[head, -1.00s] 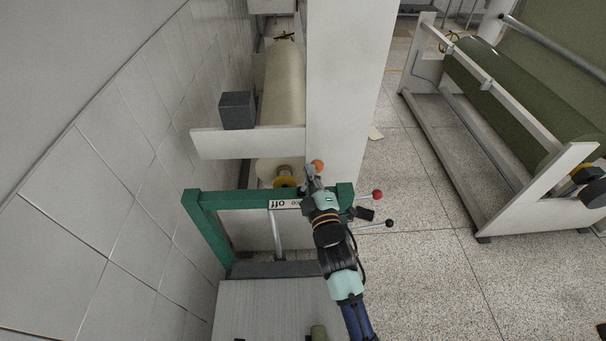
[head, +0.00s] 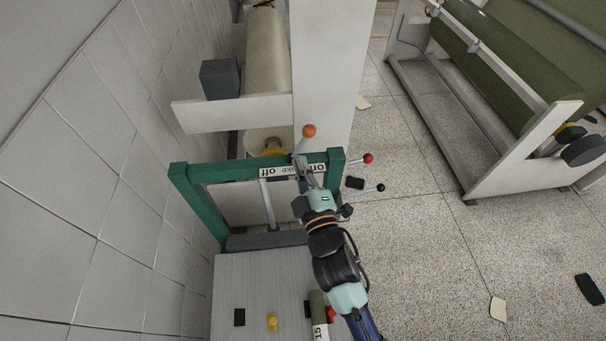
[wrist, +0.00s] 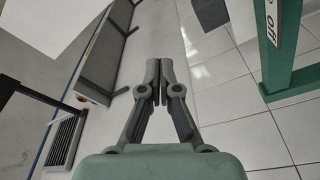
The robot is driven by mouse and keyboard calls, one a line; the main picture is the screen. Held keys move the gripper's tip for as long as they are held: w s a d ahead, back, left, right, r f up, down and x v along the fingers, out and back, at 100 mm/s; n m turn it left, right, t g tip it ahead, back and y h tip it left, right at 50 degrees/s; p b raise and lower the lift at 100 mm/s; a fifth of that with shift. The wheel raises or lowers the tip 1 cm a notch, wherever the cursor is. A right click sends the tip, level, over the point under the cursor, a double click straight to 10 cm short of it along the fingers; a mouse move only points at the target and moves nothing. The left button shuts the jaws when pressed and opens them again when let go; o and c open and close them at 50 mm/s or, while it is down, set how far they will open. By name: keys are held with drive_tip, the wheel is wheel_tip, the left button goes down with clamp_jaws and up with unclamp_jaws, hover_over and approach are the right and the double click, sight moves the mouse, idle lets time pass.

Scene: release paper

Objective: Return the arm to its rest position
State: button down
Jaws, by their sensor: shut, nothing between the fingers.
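My gripper (head: 301,163) is in front of the green frame's top bar (head: 219,172) in the head view, below the orange-knobbed lever (head: 309,131). Its two fingers are closed together with nothing between them. In the wrist view my gripper (wrist: 160,68) also shows shut and empty, its tips apart from anything around it. My arm (head: 333,262) reaches up from the bottom of the head view. The frame's "off" label is partly covered by my gripper, and it also shows in the wrist view (wrist: 271,22).
A red-knobbed lever (head: 368,158) and a black-knobbed lever (head: 380,188) stick out right of the frame. A pale roll (head: 266,60) and a white panel (head: 328,70) stand behind. A tiled wall (head: 90,190) is at left; open floor (head: 420,270) lies right.

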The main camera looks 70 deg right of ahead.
drive_tip(key=shift+v, duration=1.05)
drive_tip(key=w+a+r+m+t+y, duration=0.15)
drive_tip(key=w+a+y, duration=0.25)
drive_tip(key=w+a, duration=0.5)
drive_tip(key=w+a+y, duration=0.2)
drive_tip(key=a+y, duration=0.2)
drive_tip(key=a, duration=0.4)
drive_tip(key=w+a+t+y, duration=0.1)
drive_tip(key=w+a+y, duration=0.15)
drive_tip(key=a, duration=0.65)
drive_tip(key=w+a+y, duration=0.1)
drive_tip(key=a+y, duration=0.4)
drive_tip(key=a, duration=0.3)
wheel_tip(320, 180, up, 11)
drive_tip(key=a+n+p, duration=0.1)
drive_tip(key=a+p, duration=0.2)
drive_tip(key=p, duration=0.9)
drive_tip(key=shift+s+y, duration=0.35)
drive_tip(key=shift+s, duration=0.1)
